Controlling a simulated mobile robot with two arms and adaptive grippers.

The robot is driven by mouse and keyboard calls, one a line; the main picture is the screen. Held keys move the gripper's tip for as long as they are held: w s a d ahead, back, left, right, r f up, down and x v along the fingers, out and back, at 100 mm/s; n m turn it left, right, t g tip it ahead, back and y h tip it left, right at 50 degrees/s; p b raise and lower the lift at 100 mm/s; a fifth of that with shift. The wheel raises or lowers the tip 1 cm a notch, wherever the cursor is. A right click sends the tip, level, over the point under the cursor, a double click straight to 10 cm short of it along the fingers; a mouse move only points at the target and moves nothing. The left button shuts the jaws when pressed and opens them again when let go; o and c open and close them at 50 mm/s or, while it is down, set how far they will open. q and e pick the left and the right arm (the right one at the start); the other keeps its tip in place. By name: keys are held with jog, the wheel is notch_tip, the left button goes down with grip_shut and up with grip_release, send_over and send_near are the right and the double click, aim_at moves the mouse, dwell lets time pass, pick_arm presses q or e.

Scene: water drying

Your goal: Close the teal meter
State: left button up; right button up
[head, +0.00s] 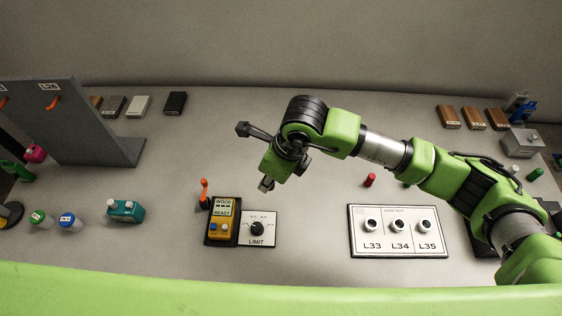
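A small teal device (126,210), which looks like the teal meter, sits on the grey table at the left in the head view. It has a pale round part and a reddish part on top; I cannot tell whether it is open or closed. My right gripper (267,183) hangs over the middle of the table, to the right of the teal device and well apart from it. Its fingers are small and partly hidden by the wrist, so their opening is unclear. I see no object in it. My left gripper is not in view.
A yellow "WOOD READY" unit (221,219) and a LIMIT dial panel (258,229) lie below my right gripper. Bottles with green (38,217) and blue (68,221) caps stand left of the teal device. A grey upright panel (75,120) stands behind them.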

jog(key=s, duration=0.1)
jog(key=s+a+r, duration=0.1)
jog(key=s, duration=0.1)
jog(key=shift+s+a+r, duration=0.25)
jog(key=shift+a+r, duration=0.1)
jog(key=shift+a, duration=0.05)
jog(key=s+d+r+n+g+h, duration=0.1)
jog(key=d+r+n, duration=0.2)
jog(key=d+n, duration=0.4)
jog(key=s+d+r+n+g+h, duration=0.1)
jog(key=d+r+n, duration=0.3)
jog(key=d+n, duration=0.4)
jog(key=s+d+r+n+g+h, duration=0.1)
jog(key=d+r+n+g, duration=0.1)
jog(key=d+n, duration=0.6)
jog(key=shift+s+d+r+g, duration=0.2)
jog(key=shift+d+r+g, duration=0.2)
jog(key=shift+d+r, duration=0.65)
jog(key=shift+d+f, duration=0.15)
